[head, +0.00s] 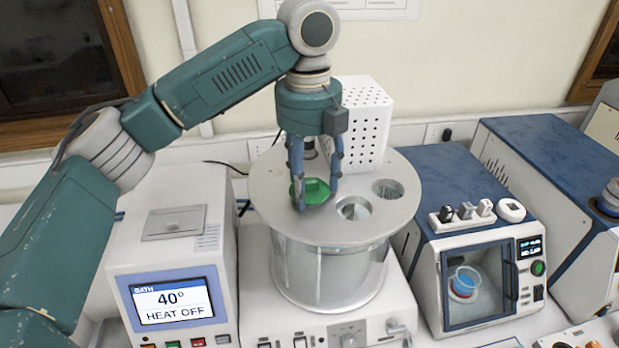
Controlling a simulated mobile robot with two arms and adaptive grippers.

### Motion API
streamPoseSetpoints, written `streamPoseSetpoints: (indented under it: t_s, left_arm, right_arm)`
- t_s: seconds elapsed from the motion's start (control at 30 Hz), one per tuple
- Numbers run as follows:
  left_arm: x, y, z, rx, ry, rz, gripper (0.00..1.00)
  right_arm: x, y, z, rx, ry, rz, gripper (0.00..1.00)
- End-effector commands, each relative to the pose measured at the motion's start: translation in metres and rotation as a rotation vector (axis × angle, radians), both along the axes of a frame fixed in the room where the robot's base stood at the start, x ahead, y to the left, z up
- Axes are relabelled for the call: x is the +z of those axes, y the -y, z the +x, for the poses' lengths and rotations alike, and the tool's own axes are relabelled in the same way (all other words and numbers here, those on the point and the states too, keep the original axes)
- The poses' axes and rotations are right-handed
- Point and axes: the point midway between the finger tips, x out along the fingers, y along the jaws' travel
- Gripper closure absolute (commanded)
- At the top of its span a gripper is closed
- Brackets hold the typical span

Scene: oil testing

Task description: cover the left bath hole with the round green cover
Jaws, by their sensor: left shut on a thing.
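The bath (330,268) is a clear-walled cylinder with a flat round grey metal lid (268,190). Two open holes show in the lid: one near the front middle (354,208) and one to the right (388,188). My left gripper (315,196) points down over the left half of the lid, shut on the round green cover (317,191). The cover is at or just above the lid, left of the front middle hole. I cannot tell whether it touches the lid. Any hole under the cover is hidden by it and the fingers. My right gripper is not in view.
A white control box (175,255) reading 40° and HEAT OFF stands left of the bath. A perforated white housing (362,120) rises behind the lid. A blue-topped device (470,185) with a cup inside stands close on the right. Little bench is free.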

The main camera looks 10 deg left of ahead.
Motion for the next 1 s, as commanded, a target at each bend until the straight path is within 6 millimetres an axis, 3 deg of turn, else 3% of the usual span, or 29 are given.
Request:
streamPoseSetpoints:
  t_s: [0.37, 0.4, 0.43, 0.73, 1.0]
  left_arm:
    - [-0.008, 0.000, 0.000, 0.001, 0.000, -0.001, 0.67]
    - [-0.008, 0.000, 0.000, 0.001, 0.001, -0.001, 0.37]
    - [-0.008, 0.000, 0.000, 0.001, 0.001, -0.001, 0.35]
    - [-0.006, 0.000, 0.000, 0.001, 0.001, 0.000, 0.35]
    - [0.014, 0.000, 0.001, 0.002, 0.001, -0.001, 0.35]
  right_arm:
    - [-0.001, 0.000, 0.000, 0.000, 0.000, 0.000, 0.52]
    - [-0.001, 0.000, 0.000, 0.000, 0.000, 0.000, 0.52]
    - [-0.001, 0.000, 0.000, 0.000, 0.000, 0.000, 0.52]
    - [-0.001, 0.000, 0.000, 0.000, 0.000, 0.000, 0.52]
    - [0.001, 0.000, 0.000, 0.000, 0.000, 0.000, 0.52]
